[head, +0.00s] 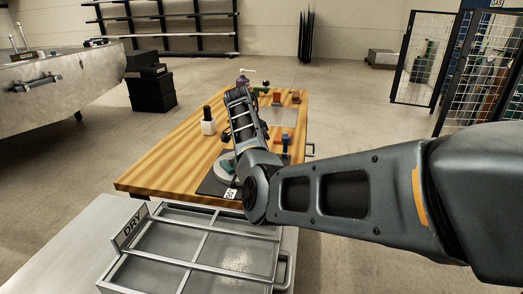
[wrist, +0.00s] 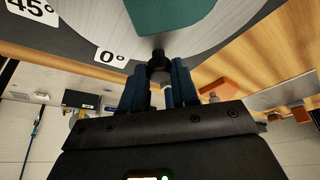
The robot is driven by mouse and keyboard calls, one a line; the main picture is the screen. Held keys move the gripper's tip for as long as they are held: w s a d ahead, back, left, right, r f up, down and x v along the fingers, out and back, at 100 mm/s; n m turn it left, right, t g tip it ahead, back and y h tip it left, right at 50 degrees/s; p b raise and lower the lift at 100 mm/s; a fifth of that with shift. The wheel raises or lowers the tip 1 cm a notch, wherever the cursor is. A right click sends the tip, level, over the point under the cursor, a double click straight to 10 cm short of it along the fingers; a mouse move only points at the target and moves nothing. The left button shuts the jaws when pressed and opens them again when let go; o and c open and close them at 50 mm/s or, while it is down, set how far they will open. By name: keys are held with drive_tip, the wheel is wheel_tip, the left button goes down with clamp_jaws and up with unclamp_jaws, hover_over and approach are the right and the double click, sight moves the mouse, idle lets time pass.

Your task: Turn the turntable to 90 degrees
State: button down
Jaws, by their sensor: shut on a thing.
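The turntable is a pale grey disc (wrist: 215,48) on a dark base (wrist: 70,40) with angle labels. In the wrist view a 45° label and a 0° label (wrist: 110,58) show; no 90° label is visible. A green piece (wrist: 170,15) lies on the disc. My gripper (wrist: 160,78) is shut on a dark round knob (wrist: 159,66) at the disc's rim, a little right of the 0° label. In the head view the disc (head: 222,168) is partly hidden behind my arm, and my gripper cannot be made out.
The turntable is on a wooden workbench (head: 160,168). A white bottle with a black top (head: 208,126) stands to its left. A purple bottle (head: 243,80) and small blocks (head: 278,97) are farther back. A metal rack marked DRY (head: 150,246) is in front.

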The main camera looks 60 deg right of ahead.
drive_tip(key=c, duration=0.9)
unclamp_jaws()
drive_tip(key=shift+o, duration=0.2)
drive_tip(key=v, duration=0.7)
drive_tip(key=shift+a+r+b, duration=0.15)
drive_tip(key=shift+r+b, duration=0.2)
drive_tip(key=shift+b, duration=0.1)
